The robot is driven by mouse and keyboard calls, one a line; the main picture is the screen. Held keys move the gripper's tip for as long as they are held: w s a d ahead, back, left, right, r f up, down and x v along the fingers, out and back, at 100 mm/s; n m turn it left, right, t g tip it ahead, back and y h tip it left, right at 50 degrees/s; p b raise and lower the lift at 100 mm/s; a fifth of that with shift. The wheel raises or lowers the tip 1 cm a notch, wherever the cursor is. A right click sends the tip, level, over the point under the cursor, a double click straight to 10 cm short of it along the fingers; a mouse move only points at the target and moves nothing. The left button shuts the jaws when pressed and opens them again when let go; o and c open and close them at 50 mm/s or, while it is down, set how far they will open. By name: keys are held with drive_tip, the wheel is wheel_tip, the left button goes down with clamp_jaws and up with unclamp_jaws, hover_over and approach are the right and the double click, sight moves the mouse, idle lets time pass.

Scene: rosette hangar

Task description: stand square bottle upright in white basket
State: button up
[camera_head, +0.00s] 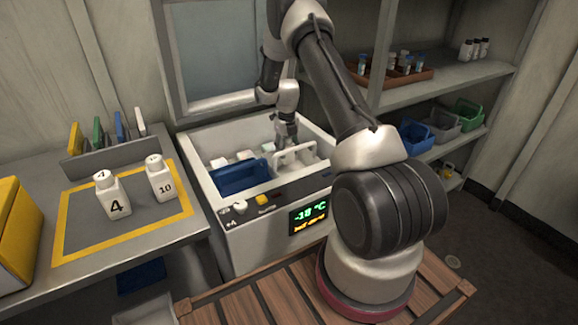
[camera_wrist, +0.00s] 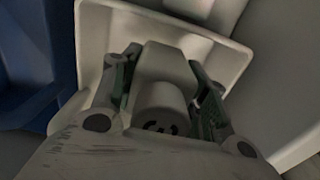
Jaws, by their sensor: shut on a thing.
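My gripper (camera_head: 287,140) reaches down into the open white cooler in the head view. In the wrist view my gripper (camera_wrist: 165,88) is shut on a white square bottle (camera_wrist: 165,65), with its round cap toward the camera and a dark mark on the cap. The white basket (camera_wrist: 105,22) lies behind and around the bottle in this view. In the head view the white basket (camera_head: 297,152) shows its handle at the right inside the cooler. I cannot tell whether the bottle's base touches the basket floor; it is hidden.
A blue basket (camera_head: 240,178) stands left of the white basket, inside the cooler (camera_head: 262,210). Bottles marked 4 (camera_head: 113,196) and 10 (camera_head: 161,180) stand on the left table's yellow-bordered area. Shelves (camera_head: 460,75) at the right hold a tray and several coloured baskets.

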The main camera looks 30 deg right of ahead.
sight(287, 159)
drive_tip(key=shift+f, duration=2.6)
drive_tip(key=shift+f, duration=0.1)
drive_tip(key=o, duration=1.1)
drive_tip(key=shift+o, duration=0.2)
